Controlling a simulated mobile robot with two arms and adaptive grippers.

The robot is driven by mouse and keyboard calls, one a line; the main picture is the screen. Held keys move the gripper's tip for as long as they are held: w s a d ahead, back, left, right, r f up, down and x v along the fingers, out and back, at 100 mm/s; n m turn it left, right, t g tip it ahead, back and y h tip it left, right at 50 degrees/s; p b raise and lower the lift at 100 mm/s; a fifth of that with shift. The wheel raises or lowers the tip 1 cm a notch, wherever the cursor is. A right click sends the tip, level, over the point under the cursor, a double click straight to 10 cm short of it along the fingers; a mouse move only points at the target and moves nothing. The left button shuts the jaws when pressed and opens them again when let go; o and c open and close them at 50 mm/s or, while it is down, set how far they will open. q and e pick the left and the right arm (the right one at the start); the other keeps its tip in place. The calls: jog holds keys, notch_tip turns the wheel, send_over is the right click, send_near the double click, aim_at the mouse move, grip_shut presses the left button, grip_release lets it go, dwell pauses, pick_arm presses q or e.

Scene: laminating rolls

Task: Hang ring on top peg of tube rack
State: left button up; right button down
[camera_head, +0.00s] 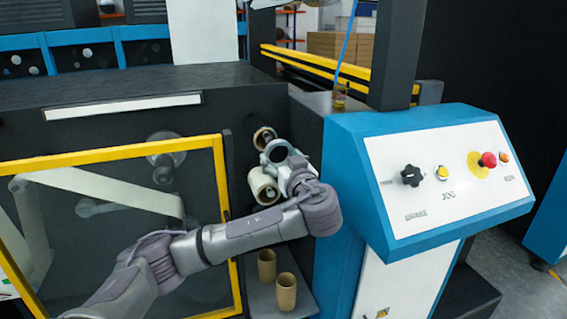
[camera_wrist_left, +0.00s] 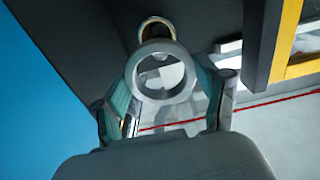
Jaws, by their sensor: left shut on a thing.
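My left gripper (camera_head: 279,160) is shut on a grey ring (camera_head: 265,153), held with its opening facing outward in front of the dark machine side. In the left wrist view the ring (camera_wrist_left: 165,97) sits between the two fingers of the gripper (camera_wrist_left: 165,82). A tan tube end on the upper peg of the tube rack (camera_head: 264,133) shows just behind and above the ring. It also shows in the left wrist view as a gold rim (camera_wrist_left: 157,20), partly covered by the ring. A thicker pale roll (camera_head: 262,184) is below, partly hidden by my wrist. My right gripper is out of view.
Two brown tubes (camera_head: 286,292) stand on a low shelf. A blue control console (camera_head: 350,165) with knobs and a red button is close on the right. A yellow-framed glass door (camera_head: 130,150) is on the left, behind my arm.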

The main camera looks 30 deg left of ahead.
aim_at(268, 141)
pick_arm(q)
jog(key=shift+x, duration=1.35)
jog(key=shift+p+x, duration=1.05)
jog(key=shift+x, duration=2.65)
jog(key=shift+w+a+f, duration=0.15)
jog(key=shift+w+a, duration=0.05)
jog(key=shift+w+a+b, duration=0.3)
jog(key=shift+w+b, duration=0.05)
jog(key=shift+b, duration=0.4)
jog(key=o, duration=1.2)
